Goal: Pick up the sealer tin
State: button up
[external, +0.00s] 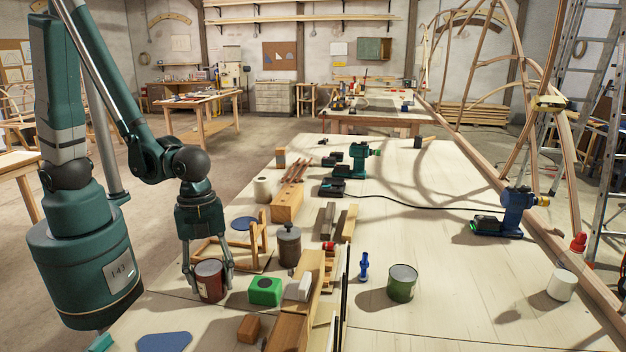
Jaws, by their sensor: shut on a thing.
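A dark red tin (209,285) with a metal rim stands upright near the left edge of the bench, and I take it for the sealer tin; no label can be read. My gripper (210,280) points down over it, with one finger at its left side and one at its right. The fingers are shut on the tin. I cannot tell whether its base touches the bench. A green tin (402,283) stands apart, to the right of the middle.
A green box (265,291) sits close to the right of the held tin. A grey canister (289,246) and a wooden frame (250,245) stand behind. Wood blocks and strips (318,290) lie farther right. The bench (470,290) is mostly clear around the green tin.

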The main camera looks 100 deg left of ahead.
jog(key=shift+r+p, duration=0.55)
jog(key=shift+r, duration=4.35)
jog(key=shift+d, duration=0.1)
